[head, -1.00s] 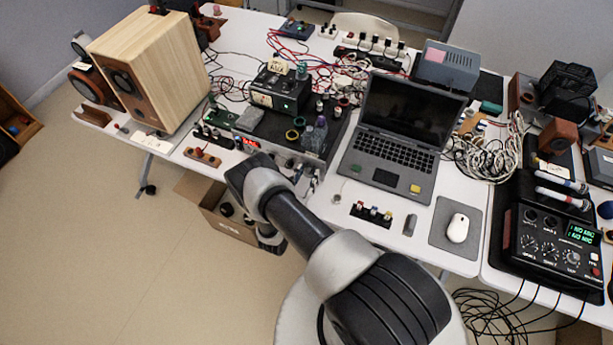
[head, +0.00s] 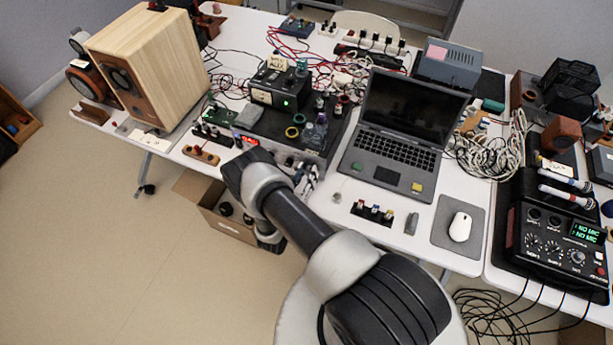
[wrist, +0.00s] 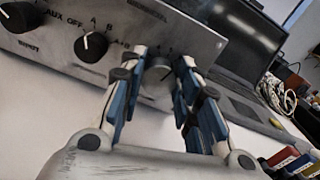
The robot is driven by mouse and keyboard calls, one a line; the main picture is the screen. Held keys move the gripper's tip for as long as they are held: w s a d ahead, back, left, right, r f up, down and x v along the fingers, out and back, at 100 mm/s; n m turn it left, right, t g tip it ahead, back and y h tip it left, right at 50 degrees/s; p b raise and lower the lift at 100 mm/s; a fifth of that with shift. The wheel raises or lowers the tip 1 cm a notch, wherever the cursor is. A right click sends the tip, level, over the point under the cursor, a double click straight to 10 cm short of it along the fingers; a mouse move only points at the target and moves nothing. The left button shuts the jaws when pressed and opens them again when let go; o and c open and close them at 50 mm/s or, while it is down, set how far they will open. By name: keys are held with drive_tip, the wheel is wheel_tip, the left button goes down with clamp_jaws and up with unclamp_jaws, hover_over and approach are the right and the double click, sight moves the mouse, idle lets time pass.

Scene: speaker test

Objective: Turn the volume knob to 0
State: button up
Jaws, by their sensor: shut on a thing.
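The silver amplifier (wrist: 60,45) fills the upper left of the wrist view, its front panel tilted in the picture. A silver round knob (wrist: 157,76) sits on the panel between the two fingers of my gripper (wrist: 160,68). The blue and grey fingers are shut on it, one on each side, and partly cover it. I cannot read its setting. Two black knobs with white pointer lines sit to its left; one (wrist: 90,46) is beside the marks OFF, A, B and A+B. In the head view my gripper (head: 305,180) is at the amplifier's front (head: 283,157), where the knob is hidden.
An open laptop (head: 395,140) stands right of the amplifier. A large wooden speaker (head: 150,65) stands at the left. A small block with coloured pieces (head: 372,213), a mouse (head: 460,227) and an audio mixer (head: 555,240) are farther right. An open carton (head: 228,222) is below the table.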

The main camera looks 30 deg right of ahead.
drive_tip(key=n+b, duration=0.3)
drive_tip(key=shift+f+n, duration=0.2)
drive_tip(key=shift+n, duration=0.1)
drive_tip(key=n+b, duration=0.2)
drive_tip(key=n, duration=0.1)
drive_tip(key=shift+w+a+n, duration=0.1)
drive_tip(key=shift+n, duration=0.2)
drive_tip(key=n+b, duration=0.2)
drive_tip(key=n, duration=0.2)
drive_tip(key=shift+n+b, duration=0.3)
drive_tip(key=n+b, duration=0.1)
drive_tip(key=n, duration=0.2)
drive_tip(key=shift+f+n, duration=0.1)
drive_tip(key=shift+n, duration=0.2)
drive_tip(key=n+b, duration=0.1)
drive_tip(key=n, duration=0.2)
drive_tip(key=shift+n, duration=0.3)
drive_tip(key=n+b, duration=0.1)
drive_tip(key=n, duration=0.2)
drive_tip(key=shift+n, duration=0.3)
drive_tip(key=n, duration=0.3)
drive_tip(key=shift+f+n, duration=0.1)
drive_tip(key=shift+n, duration=0.2)
drive_tip(key=shift+n+b, duration=0.35)
drive_tip(key=shift+n, duration=1.65)
